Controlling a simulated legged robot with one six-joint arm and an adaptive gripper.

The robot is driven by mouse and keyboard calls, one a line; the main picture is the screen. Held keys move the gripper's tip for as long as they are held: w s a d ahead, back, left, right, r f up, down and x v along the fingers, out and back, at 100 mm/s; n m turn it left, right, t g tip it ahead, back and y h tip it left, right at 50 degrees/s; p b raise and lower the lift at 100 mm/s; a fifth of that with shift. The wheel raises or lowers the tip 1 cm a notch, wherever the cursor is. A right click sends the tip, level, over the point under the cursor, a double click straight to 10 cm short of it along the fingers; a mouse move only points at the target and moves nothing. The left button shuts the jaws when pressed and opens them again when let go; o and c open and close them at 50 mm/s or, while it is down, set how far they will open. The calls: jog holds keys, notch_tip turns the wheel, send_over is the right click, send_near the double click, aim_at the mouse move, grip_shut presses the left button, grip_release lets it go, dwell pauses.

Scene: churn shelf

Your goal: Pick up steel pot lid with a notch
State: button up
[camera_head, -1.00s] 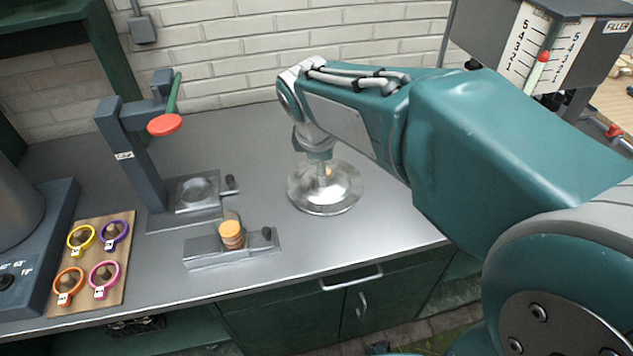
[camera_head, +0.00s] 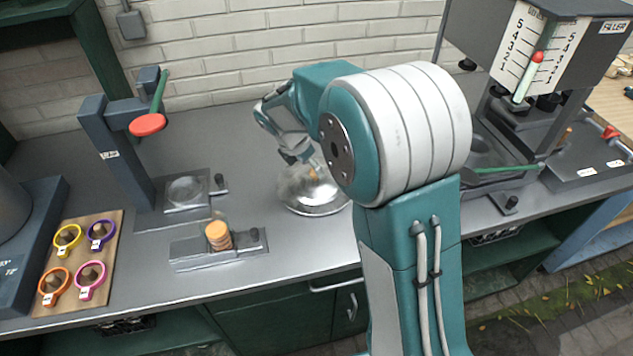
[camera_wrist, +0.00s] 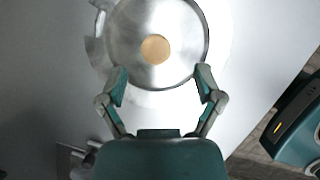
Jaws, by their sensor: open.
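The steel pot lid (camera_head: 312,196) lies on the grey worktop, partly hidden behind my arm in the head view. In the wrist view the lid (camera_wrist: 178,22) is a round shiny disc with a tan knob (camera_wrist: 155,49) at its middle. My gripper (camera_wrist: 160,75) is open, its two fingertips spread at the lid's near rim, with the knob between and beyond them. In the head view my gripper (camera_head: 296,158) hangs above the lid's left side. I cannot make out the notch clearly or tell whether the fingers touch the lid.
A board (camera_head: 112,268) holds several coloured rings. The filler machine (camera_head: 545,60) stands at right.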

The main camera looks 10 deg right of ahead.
aim_at(313, 172)
jog(key=x, duration=0.4)
jog(key=shift+w+a+f, duration=0.1)
jog(key=shift+w+f, duration=0.15)
jog(key=shift+f, duration=0.2)
grip_shut()
